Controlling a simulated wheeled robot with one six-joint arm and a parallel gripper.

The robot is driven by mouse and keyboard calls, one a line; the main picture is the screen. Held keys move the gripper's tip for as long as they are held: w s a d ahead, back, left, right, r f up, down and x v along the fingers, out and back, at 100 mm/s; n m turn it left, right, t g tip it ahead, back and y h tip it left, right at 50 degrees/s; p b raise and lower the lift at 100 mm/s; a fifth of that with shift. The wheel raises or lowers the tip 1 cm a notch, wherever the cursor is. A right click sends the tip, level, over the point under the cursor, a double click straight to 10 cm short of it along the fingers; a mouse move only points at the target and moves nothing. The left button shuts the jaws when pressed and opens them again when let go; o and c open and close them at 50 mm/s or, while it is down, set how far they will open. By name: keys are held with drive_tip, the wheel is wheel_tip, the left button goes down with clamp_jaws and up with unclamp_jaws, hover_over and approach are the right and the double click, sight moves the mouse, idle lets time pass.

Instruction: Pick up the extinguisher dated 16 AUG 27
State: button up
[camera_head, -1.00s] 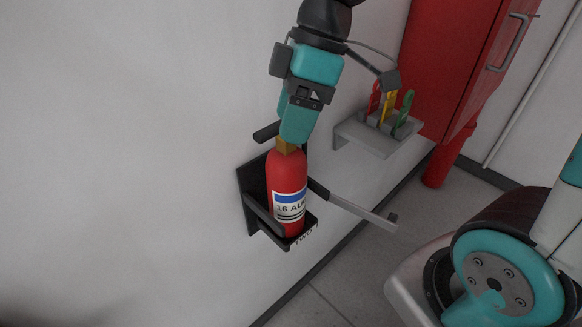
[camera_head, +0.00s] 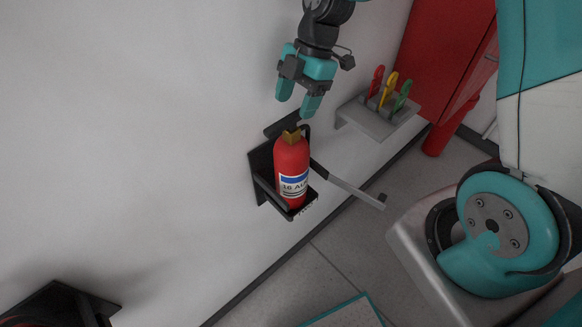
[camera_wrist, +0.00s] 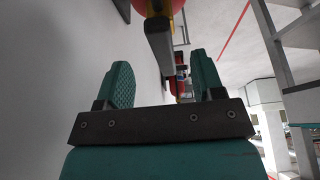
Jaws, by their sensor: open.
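The red extinguisher (camera_head: 291,165) stands upright in a black wall bracket (camera_head: 262,182). Its label reads "16 AU" and the rest of the date is turned out of sight. It has a brass-coloured neck and a black part at the top. The bracket's grey bar (camera_head: 352,188) is swung out to the right. My gripper (camera_head: 297,101) is open and empty just above the extinguisher's top, apart from it. In the wrist view the open teal fingers (camera_wrist: 162,82) show, with a red and black part (camera_wrist: 160,42) beyond them, likely the extinguisher's top, cut off by the frame.
A grey wall shelf (camera_head: 378,122) with red, yellow and green-handled tools stands to the right. A red cabinet (camera_head: 440,60) and red pipe (camera_head: 441,138) are behind it. Another black bracket (camera_head: 60,296) with something red is at the bottom left.

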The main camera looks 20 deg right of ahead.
sight(292, 116)
drive_tip(key=shift+s+p+x, duration=0.1)
drive_tip(key=shift+p+x, duration=0.65)
drive_tip(key=shift+x, duration=0.8)
drive_tip(key=shift+s+p+x, duration=0.15)
drive_tip(key=shift+p+x, duration=0.55)
drive_tip(key=shift+x, duration=0.85)
drive_tip(key=shift+d, duration=0.1)
drive_tip(key=shift+c, duration=0.4)
clamp_jaws()
drive_tip(key=shift+r, duration=0.1)
